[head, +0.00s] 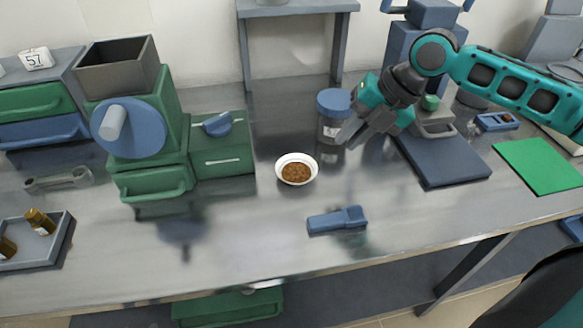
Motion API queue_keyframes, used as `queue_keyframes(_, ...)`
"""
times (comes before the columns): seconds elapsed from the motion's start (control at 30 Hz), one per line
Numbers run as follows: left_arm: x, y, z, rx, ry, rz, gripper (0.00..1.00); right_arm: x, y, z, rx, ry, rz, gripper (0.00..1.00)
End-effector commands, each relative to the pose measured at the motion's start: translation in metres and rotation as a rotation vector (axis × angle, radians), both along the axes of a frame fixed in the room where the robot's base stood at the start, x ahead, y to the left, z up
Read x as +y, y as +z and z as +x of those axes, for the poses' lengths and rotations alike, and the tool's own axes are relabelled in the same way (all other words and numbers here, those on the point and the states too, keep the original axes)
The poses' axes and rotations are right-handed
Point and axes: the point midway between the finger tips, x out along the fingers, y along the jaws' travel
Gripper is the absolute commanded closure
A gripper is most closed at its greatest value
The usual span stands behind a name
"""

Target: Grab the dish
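The dish (283,175) is a small white round bowl with brown granular contents. It stands upright on the metal bench in the middle of the head view. My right gripper (348,139) is above the bench, up and to the right of the dish and apart from it. Its grey fingers point down and left and look spread, with nothing seen between them. They overlap the lower right of a blue-lidded jar (333,103) in the view. My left gripper is not in view.
A blue tool (338,220) lies in front of the dish. A green machine with a blue wheel (128,128) and a green box (222,158) stand left. A dark blue board (445,165) and green mat (543,165) lie right.

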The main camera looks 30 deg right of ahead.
Motion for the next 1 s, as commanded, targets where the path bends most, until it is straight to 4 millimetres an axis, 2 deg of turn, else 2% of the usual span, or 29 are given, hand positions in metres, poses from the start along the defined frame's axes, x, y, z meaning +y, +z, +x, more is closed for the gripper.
queue_keyframes(0.03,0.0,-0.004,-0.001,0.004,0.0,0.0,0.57,0.005,-0.011,0.003,0.001,0.0,0.006,0.84)
queue_keyframes(0.2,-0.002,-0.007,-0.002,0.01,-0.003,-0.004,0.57,0.017,-0.036,0.012,0.0,-0.003,0.005,0.84)
queue_keyframes(0.47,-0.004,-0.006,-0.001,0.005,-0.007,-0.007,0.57,0.026,-0.054,0.017,-0.001,-0.003,0.003,0.84)
queue_keyframes(0.7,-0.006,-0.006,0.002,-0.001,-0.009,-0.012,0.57,0.043,-0.084,0.025,0.0,-0.004,0.004,0.84)
queue_keyframes(1.0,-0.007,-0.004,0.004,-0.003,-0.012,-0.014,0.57,0.046,-0.091,0.028,-0.002,-0.002,0.0,0.84)
